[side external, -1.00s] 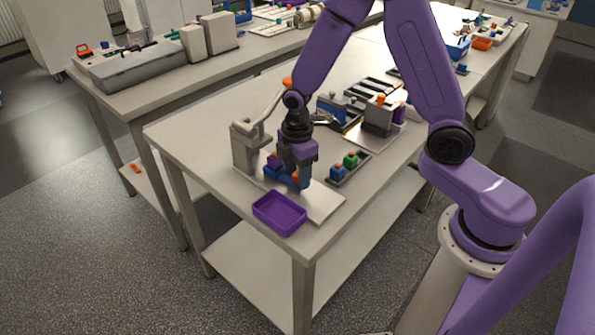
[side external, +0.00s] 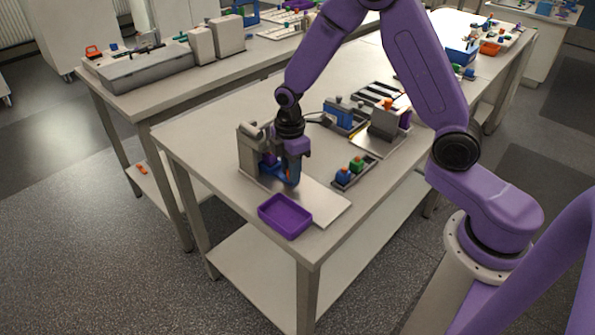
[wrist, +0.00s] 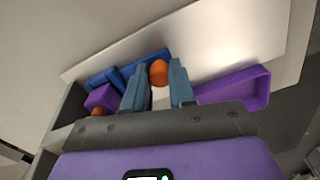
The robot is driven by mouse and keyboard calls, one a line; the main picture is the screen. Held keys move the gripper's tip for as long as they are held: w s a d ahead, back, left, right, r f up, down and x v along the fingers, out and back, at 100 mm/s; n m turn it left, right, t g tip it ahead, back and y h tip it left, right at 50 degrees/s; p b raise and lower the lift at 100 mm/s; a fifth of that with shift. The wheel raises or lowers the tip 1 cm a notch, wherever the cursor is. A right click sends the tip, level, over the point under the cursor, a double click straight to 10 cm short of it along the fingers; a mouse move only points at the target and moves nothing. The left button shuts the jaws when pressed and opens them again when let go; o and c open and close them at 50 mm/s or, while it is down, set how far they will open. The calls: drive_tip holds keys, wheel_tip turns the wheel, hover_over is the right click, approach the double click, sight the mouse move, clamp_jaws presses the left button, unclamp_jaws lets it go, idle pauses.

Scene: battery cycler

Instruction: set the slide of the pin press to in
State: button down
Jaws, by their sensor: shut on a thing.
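The pin press (side external: 250,150) is a grey upright frame on a pale base plate at the near left of the table. Its blue slide (wrist: 127,70) has an orange knob (wrist: 158,73), seen in the wrist view. My gripper (side external: 291,181) is low over the base plate, in front of the frame. In the wrist view its two fingers (wrist: 158,68) are shut on the orange knob. A purple block (wrist: 103,97) sits by the slide's inner end, close to the frame. In the side view my gripper hides the knob and most of the slide.
An open purple tray (side external: 285,215) stands at the near table edge, beside the base plate. A small dark rack (side external: 352,175) with blue and green blocks is to the right. Further back are a grey device (side external: 384,122) and a blue fixture (side external: 338,112).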

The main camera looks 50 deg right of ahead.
drive_tip(key=shift+w, duration=0.3)
drive_tip(key=c, duration=0.9)
unclamp_jaws()
drive_tip(key=shift+c, duration=0.2)
drive_tip(key=shift+r, duration=0.1)
wheel_tip(320, 180, up, 17)
drive_tip(key=shift+r, duration=0.15)
drive_tip(key=shift+s, duration=0.1)
drive_tip(key=s+f+m, duration=0.1)
drive_tip(key=s+f, duration=0.1)
drive_tip(key=s, duration=1.2)
drive_tip(key=s+f+m, duration=0.1)
drive_tip(key=s+f, duration=0.1)
drive_tip(key=s, duration=1.2)
drive_tip(key=shift+s+d, duration=0.3)
drive_tip(key=shift+d, duration=0.05)
